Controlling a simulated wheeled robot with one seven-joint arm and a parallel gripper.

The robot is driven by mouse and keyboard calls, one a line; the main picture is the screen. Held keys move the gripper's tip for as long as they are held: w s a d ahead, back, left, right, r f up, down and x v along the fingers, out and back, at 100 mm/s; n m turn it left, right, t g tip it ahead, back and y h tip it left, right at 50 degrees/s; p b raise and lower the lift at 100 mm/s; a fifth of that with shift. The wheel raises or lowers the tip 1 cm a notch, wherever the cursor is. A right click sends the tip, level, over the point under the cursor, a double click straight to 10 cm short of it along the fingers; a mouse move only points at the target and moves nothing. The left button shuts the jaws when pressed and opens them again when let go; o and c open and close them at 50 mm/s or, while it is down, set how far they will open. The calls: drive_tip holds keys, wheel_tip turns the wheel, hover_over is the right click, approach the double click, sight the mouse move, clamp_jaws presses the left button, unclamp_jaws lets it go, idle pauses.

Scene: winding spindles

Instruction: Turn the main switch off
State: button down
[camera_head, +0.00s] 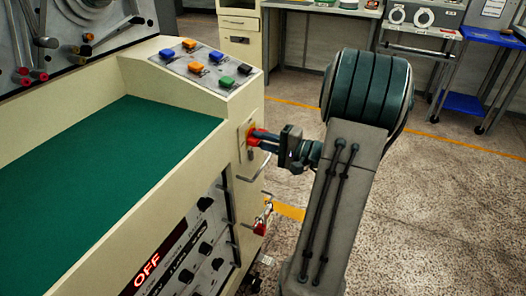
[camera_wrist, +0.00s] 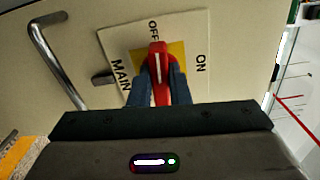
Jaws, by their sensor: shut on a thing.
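The main switch has a red handle (camera_wrist: 157,62) on a yellow square, set on a pale plate (camera_wrist: 113,45) marked MAIN, OFF and ON. The white line on the handle points towards OFF in the wrist view. My gripper (camera_wrist: 160,88) is shut on the red handle, with one finger on each side of it. In the head view my gripper (camera_head: 264,139) reaches the switch plate (camera_head: 241,140) on the end face of the cream console (camera_head: 150,190). A red display (camera_head: 147,270) on the console front reads OFF.
A metal bar handle (camera_wrist: 55,62) stands out beside the plate. Coloured buttons (camera_head: 197,68) sit on the console top near a green mat (camera_head: 120,150). A red-handled part (camera_head: 262,225) sticks out lower on the end face. The speckled floor (camera_head: 450,200) to the right is clear.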

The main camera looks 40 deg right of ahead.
drive_tip(key=shift+n+b, duration=0.6)
drive_tip(key=shift+b, duration=0.2)
drive_tip(key=c, duration=1.4)
unclamp_jaws()
drive_tip(key=shift+o, duration=0.2)
drive_tip(key=p+v, duration=0.1)
drive_tip(key=v, duration=1.3)
drive_tip(key=shift+f, duration=0.1)
